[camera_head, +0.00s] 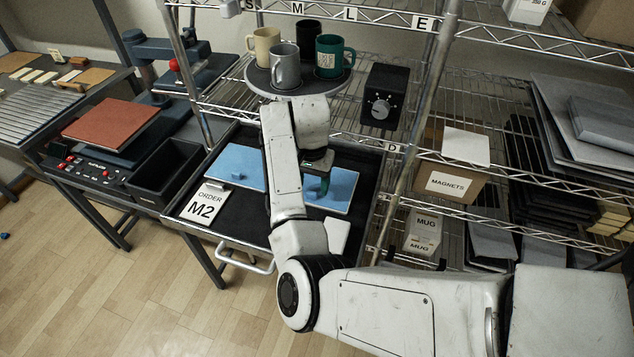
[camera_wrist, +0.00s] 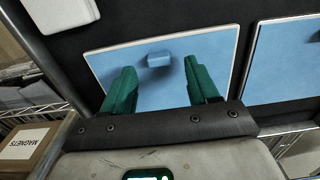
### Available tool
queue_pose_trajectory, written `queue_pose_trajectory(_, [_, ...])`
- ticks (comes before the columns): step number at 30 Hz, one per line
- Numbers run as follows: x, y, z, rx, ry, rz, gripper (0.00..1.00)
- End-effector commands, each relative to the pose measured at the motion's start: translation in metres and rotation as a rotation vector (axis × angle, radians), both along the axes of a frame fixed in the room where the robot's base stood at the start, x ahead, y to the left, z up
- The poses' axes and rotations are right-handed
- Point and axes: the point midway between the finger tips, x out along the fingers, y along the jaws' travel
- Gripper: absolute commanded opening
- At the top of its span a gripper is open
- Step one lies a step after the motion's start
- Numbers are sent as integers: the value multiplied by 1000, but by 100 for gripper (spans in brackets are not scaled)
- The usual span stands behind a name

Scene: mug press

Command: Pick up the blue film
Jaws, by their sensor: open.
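Two flat blue films with pale edges lie in the dark open drawer, and I cannot tell which one is meant. The right blue film (camera_head: 341,196) is below my gripper (camera_head: 322,183) and partly hidden by my arm. In the wrist view this blue film (camera_wrist: 112,66) lies between and beyond the open green fingers of my gripper (camera_wrist: 160,70). Its small raised blue tab (camera_wrist: 159,59) shows between the fingers, apart from them. The left blue film (camera_head: 240,160) has a similar tab and also shows at the right of the wrist view (camera_wrist: 285,70). My gripper is empty.
The drawer (camera_head: 228,215) holds an order card (camera_head: 205,204) marked M2. Several mugs stand on a round tray (camera_head: 258,80) above. A dark dial box (camera_head: 385,97), wire shelves and a magnets box (camera_head: 449,183) are to the right. A press (camera_head: 130,120) stands left.

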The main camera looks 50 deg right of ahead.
Motion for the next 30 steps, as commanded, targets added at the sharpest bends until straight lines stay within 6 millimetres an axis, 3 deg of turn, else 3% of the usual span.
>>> queue_pose_trajectory(6, [0,0,-20,1,0,0,60])
queue_pose_trajectory(13, [0,0,-21,0,-1,0,60])
queue_pose_trajectory(30, [0,0,-21,-1,-1,0,5])
